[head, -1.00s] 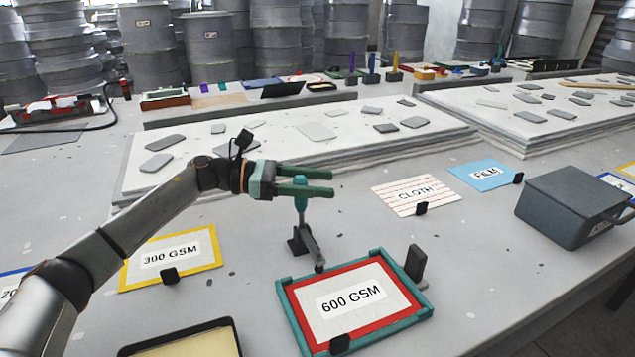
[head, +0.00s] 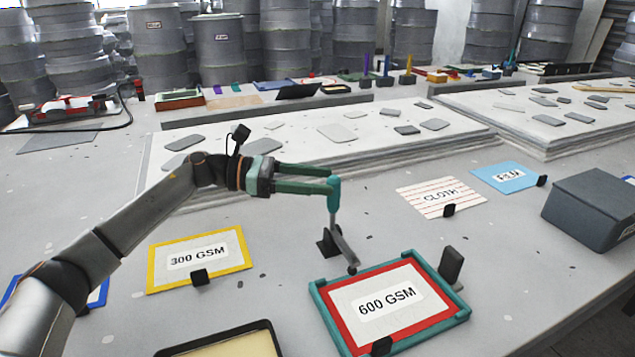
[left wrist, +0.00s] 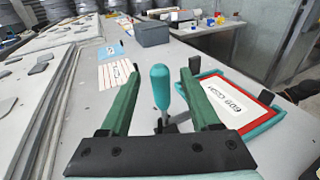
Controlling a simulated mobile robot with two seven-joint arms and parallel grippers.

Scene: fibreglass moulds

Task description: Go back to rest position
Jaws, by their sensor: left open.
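My left gripper (head: 322,180) has long green fingers and is open over the table. In the left wrist view its fingers (left wrist: 160,95) stand wide apart. A tool with a teal handle (head: 334,193) stands upright on a dark stand just past the fingertips in the head view. In the left wrist view the teal handle (left wrist: 160,88) shows between the fingers; I cannot tell whether they touch it. My right gripper is in neither view.
A red-edged 600 GSM card (head: 405,320) lies in a teal frame in front. A yellow-edged 300 GSM card (head: 158,273), a CLOTH card (head: 408,206), a blue card (head: 482,173) and a grey box (head: 590,208) stand around. White slabs (head: 300,160) with grey pieces lie behind.

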